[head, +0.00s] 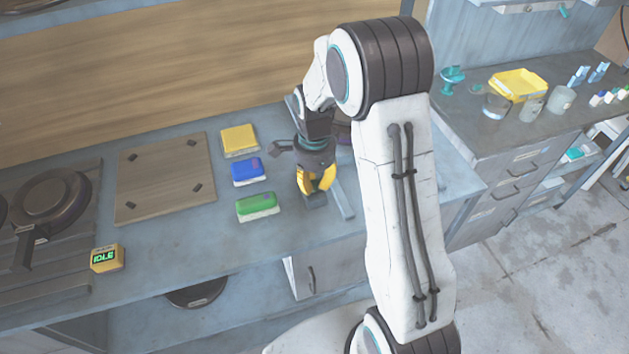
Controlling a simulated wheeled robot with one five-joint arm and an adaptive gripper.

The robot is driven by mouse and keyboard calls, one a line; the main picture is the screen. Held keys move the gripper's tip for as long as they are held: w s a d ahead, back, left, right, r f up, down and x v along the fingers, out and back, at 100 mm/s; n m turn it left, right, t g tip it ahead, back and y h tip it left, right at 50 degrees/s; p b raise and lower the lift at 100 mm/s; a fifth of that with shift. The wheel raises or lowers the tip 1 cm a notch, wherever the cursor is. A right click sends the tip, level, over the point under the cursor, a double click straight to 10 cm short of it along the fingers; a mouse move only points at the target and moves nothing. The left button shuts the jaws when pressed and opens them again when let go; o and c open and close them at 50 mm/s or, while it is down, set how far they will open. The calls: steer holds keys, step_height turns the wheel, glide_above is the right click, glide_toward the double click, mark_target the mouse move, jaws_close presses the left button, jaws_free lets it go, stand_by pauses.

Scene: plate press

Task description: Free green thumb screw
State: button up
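My gripper (315,186) points down over the grey bench, right of the colored blocks. Its two yellow fingers show a gap higher up, but their tips overlap a small dark grey piece (316,201), so I cannot tell whether they are open or hold something. A green block with a pale base (257,206) lies left of the gripper, apart from it. I cannot make out a green thumb screw; it may be hidden by the gripper or arm.
A blue block (248,171) and a yellow block (239,140) lie behind the green one. A yellow box (107,258) reads IDLE. A grey bar (342,201) lies right of the gripper.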

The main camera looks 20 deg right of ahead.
jaws_close()
